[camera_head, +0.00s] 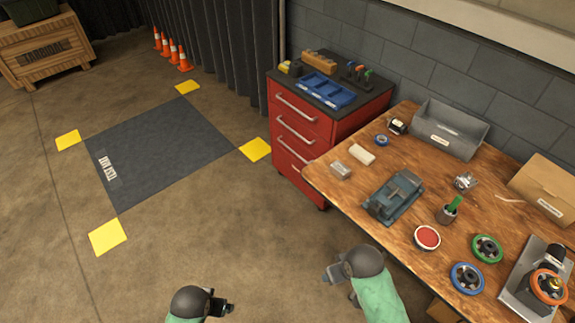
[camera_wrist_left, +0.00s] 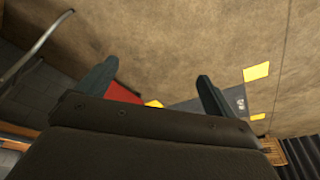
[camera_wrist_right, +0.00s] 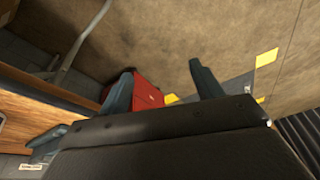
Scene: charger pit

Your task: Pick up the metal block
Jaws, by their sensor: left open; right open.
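The metal block (camera_head: 341,169), a small silver-grey block, lies on the wooden workbench (camera_head: 398,247) near its left corner in the head view. A pale, off-white block lies just behind it. My left gripper (camera_head: 222,307) is open and empty over the floor at the bottom of the head view, well short of the block. Its parted fingers show in the left wrist view (camera_wrist_left: 154,78). My right gripper (camera_head: 333,274) is open and empty, in front of the bench's near edge and apart from the block. Its parted fingers also show in the right wrist view (camera_wrist_right: 158,75). I cannot make out the block in either wrist view.
A teal vise (camera_head: 394,196) stands right of the block. A red button (camera_head: 427,237), blue handwheel (camera_head: 467,278) and grey bin (camera_head: 450,129) are on the bench. A red drawer cabinet (camera_head: 303,125) adjoins the bench's left end.

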